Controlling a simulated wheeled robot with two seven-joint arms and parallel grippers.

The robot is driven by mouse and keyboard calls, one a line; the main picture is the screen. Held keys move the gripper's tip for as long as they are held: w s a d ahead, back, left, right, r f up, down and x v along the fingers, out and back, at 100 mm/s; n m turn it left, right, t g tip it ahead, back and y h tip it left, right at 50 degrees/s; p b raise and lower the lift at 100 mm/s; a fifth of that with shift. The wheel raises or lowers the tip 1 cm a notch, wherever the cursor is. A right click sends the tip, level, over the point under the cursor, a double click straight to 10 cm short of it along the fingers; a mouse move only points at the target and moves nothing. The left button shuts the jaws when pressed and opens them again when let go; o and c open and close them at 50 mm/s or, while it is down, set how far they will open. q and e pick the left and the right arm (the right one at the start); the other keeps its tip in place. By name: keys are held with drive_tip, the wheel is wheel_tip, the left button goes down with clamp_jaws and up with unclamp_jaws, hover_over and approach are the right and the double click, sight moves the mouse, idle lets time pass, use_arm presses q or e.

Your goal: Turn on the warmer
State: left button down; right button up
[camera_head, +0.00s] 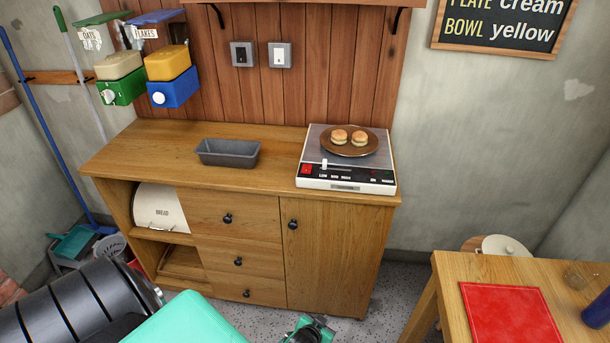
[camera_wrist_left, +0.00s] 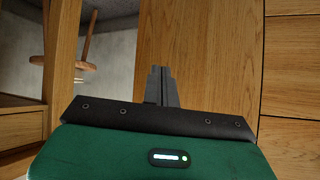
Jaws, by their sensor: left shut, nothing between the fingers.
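The warmer (camera_head: 311,145) is a flat unit with a grey top and white front, at the right end of the wooden sideboard's top. Its front panel has a red switch (camera_head: 307,169) at the left, a white slider knob (camera_head: 323,164) beside it, and small printed labels. I cannot tell the switch's position. A brown plate (camera_head: 349,151) with two round buns (camera_head: 349,138) rests on it. My left gripper (camera_head: 318,322) is low, at the bottom edge of the head view, apart from the warmer. In the left wrist view its fingers (camera_wrist_left: 160,82) are shut and empty. My right gripper is not in view.
A grey loaf tin (camera_head: 228,153) stands left of the warmer on the sideboard (camera_head: 150,145). Two wall switches (camera_head: 279,55) and food dispensers (camera_head: 172,75) are above. A table with a red mat (camera_head: 510,312) is at the lower right. The sideboard's front edge is clear.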

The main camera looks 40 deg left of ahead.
use_arm(q)
drive_tip(key=w+a+r+n+t+y, duration=0.1)
drive_tip(key=w+a+r+t, duration=0.1)
drive_tip(key=w+r, duration=0.3)
drive_tip(key=w+a+r+t+y, duration=0.1)
drive_tip(key=w+a+r, duration=0.2)
drive_tip(key=r, duration=0.4)
drive_tip(key=a+r+n+t+y, duration=0.2)
drive_tip(key=a+r, duration=0.4)
drive_tip(key=r, duration=0.8)
drive_tip(key=w+a+r+n+t+y+b, duration=0.1)
drive_tip(key=a+r+y, duration=0.4)
drive_tip(key=r, duration=1)
drive_tip(key=shift+a+r+n+t+b, duration=0.3)
drive_tip(key=shift+a+n+t, duration=0.3)
drive_tip(key=shift+n, duration=0.3)
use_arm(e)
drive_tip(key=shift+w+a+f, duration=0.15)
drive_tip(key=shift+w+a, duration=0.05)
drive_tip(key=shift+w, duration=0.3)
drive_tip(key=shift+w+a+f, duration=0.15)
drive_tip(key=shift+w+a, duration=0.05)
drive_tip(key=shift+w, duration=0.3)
use_arm(q)
drive_tip(key=shift+w, duration=0.1)
